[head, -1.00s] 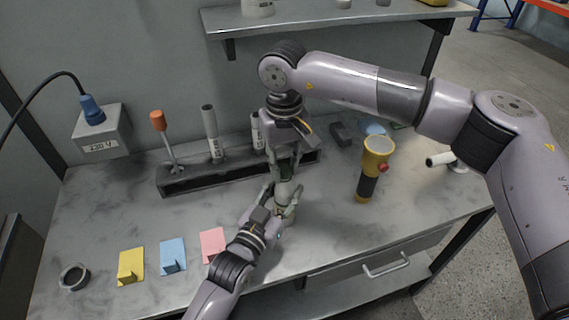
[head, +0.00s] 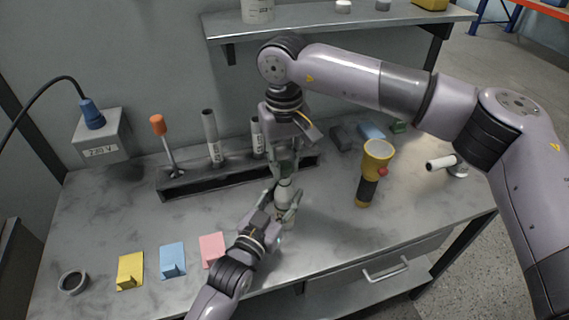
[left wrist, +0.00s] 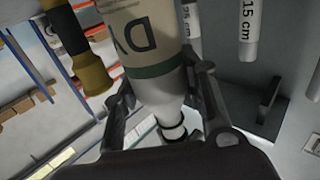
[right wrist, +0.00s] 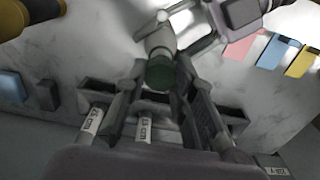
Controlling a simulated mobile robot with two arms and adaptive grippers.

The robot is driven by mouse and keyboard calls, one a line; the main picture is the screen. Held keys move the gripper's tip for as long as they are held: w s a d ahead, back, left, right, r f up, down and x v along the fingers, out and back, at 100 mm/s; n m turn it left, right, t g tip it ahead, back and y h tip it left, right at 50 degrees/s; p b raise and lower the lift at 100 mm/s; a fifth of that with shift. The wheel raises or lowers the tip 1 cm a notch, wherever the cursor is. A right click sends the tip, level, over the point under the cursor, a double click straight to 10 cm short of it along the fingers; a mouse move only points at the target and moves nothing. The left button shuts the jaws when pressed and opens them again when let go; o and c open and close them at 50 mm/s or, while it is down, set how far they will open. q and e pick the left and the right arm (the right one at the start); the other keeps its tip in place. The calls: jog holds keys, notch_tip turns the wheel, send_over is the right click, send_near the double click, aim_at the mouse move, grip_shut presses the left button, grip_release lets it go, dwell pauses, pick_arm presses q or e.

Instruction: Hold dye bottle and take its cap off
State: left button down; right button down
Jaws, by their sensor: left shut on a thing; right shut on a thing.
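The dye bottle (head: 284,197) is pale with a tapering shoulder. In the left wrist view the bottle (left wrist: 142,35) shows upside down, with large letters, a green band and a pale neck with a dark ring. My left gripper (head: 284,208) is shut on the bottle, with a finger on each side. My right gripper (head: 284,168) comes from above, over the bottle's top. In the right wrist view a dark green cap (right wrist: 160,74) lies between the right gripper's fingers (right wrist: 158,78). I cannot tell whether the cap and neck still touch.
A dark rack (head: 200,180) with an orange-topped tool and labelled tubes stands behind the grippers. A yellow flashlight (head: 372,172) stands to the right. A shelf (head: 340,17) hangs above.

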aim_at(284, 165)
jog(key=shift+r, duration=0.1)
jog(key=shift+r, duration=1.95)
pick_arm(q)
jog(key=c, duration=0.9)
grip_release()
